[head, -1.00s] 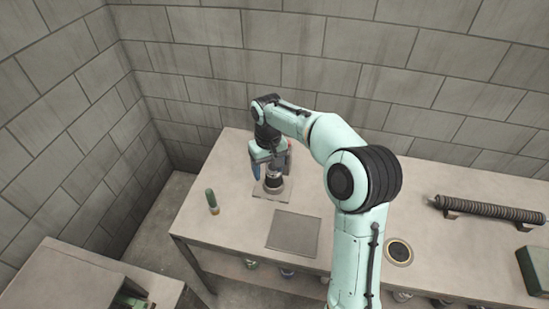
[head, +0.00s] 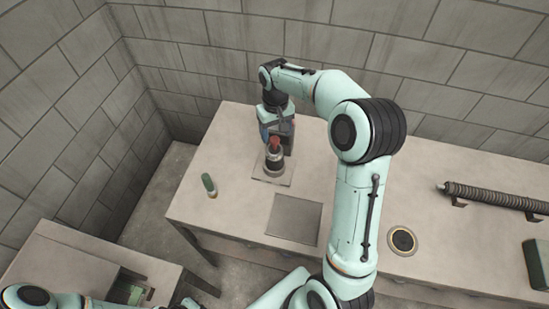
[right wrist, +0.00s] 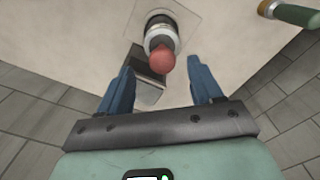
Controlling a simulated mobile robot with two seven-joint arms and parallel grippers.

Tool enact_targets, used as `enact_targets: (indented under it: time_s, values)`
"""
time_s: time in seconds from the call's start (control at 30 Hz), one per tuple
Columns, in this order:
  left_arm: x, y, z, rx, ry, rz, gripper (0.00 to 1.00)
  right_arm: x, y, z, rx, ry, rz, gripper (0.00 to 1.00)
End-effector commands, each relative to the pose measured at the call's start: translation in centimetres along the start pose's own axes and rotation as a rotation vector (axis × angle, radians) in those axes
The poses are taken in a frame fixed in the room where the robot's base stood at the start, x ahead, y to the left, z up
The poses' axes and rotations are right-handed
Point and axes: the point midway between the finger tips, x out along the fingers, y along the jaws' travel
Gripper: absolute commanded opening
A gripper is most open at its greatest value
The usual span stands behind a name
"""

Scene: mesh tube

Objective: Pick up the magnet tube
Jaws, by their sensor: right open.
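A short upright tube (head: 273,158) with a dark and silver body and a red rounded top stands on a thin square plate (head: 287,179) at the back left of the bench. I take it for the magnet tube. In the right wrist view, its red top (right wrist: 162,60) lies between the fingers, and its banded body (right wrist: 160,28) is above that. My right gripper (head: 277,132) is open, with its blue fingers just behind the tube; it also shows in the right wrist view (right wrist: 160,68). I cannot tell whether they touch. My left gripper is not in view.
A grey square pad (head: 294,218), a round disc (head: 402,240), a coiled rod (head: 495,196) and a green box (head: 538,263) lie on the bench (head: 230,150). A brick wall (head: 330,50) stands behind.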

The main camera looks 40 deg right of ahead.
Motion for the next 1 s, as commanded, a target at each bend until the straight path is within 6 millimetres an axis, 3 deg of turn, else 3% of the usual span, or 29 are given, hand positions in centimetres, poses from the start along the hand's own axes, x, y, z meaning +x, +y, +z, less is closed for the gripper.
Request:
enact_targets:
  time_s: [0.17,0.5,0.77,1.0]
  values:
    - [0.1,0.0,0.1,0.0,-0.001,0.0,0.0,1.3,-0.1,0.0,-0.001,-0.002,0.0,0.65]
    - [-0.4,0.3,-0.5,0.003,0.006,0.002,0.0,5.6,-0.4,-0.1,0.0,-0.001,0.0,0.65]
    - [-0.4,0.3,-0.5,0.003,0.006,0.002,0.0,6.0,-0.3,-0.1,0.0,0.001,0.0,0.65]
    - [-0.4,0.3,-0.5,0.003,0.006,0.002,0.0,6.0,-0.3,-0.1,0.0,0.001,0.0,0.0]
